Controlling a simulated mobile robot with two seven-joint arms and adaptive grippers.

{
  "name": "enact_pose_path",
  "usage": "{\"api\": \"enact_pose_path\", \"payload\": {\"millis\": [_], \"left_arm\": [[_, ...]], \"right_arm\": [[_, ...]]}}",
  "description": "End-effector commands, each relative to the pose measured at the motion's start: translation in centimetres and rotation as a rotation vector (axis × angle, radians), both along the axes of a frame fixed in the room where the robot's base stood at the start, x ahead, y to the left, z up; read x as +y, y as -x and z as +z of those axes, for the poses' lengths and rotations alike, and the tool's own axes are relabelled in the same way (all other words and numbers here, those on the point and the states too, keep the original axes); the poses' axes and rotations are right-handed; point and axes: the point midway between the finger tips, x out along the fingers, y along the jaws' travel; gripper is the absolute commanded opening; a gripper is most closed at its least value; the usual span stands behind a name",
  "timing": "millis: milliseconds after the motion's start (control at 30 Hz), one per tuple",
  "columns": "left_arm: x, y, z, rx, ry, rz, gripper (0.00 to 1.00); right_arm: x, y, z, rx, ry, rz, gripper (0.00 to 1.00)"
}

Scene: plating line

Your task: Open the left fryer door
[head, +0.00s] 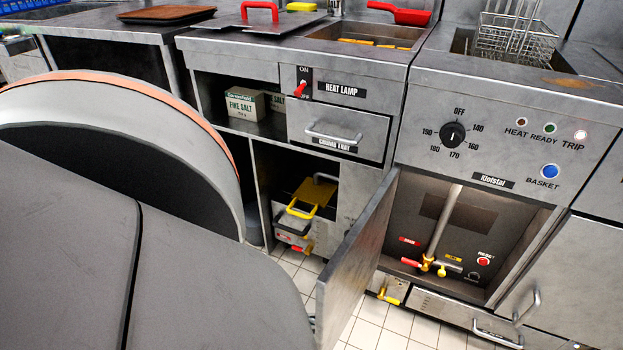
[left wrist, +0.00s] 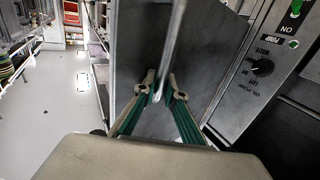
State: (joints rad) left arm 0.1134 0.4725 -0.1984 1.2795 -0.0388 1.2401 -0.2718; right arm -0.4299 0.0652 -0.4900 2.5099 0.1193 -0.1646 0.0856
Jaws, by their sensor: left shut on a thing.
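The left fryer door (head: 357,262) is a grey steel panel. It stands swung well out from the fryer cabinet in the head view, with the cabinet inside (head: 415,215) exposed. In the left wrist view the door panel (left wrist: 215,55) fills the middle, and its bar handle (left wrist: 172,50) runs down between my fingers. My left gripper (left wrist: 162,88) is shut on this handle. In the head view the gripper and handle are hidden; my own arm covers the left side. My right gripper is in neither view.
The cabinet holds a pipe with a yellow valve (head: 428,264) and a red button (head: 484,261). The right fryer door (head: 575,285) looks shut. A pan with a yellow handle (head: 305,205) sits in the shelf bay to the left. Tiled floor (head: 385,325) shows below.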

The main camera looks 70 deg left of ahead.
Motion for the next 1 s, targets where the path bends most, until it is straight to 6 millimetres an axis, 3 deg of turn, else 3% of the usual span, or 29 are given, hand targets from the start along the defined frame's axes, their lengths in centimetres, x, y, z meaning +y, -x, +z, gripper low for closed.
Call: {"api": "enact_pose_path", "payload": {"millis": [500, 533, 600, 1000], "left_arm": [[-0.16, 0.26, -0.28, 0.008, 0.0, -0.013, 0.0], [-0.16, 0.26, -0.28, 0.008, 0.0, -0.013, 0.16], [-0.14, 0.23, -0.26, 0.007, 0.001, -0.013, 0.28], [0.1, 0.55, -0.14, 0.004, -0.001, -0.011, 0.28]], "right_arm": [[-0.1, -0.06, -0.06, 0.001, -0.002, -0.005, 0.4], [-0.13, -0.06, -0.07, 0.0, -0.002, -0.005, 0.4], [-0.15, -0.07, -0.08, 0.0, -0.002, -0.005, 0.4], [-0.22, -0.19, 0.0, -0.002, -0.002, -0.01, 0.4]]}}
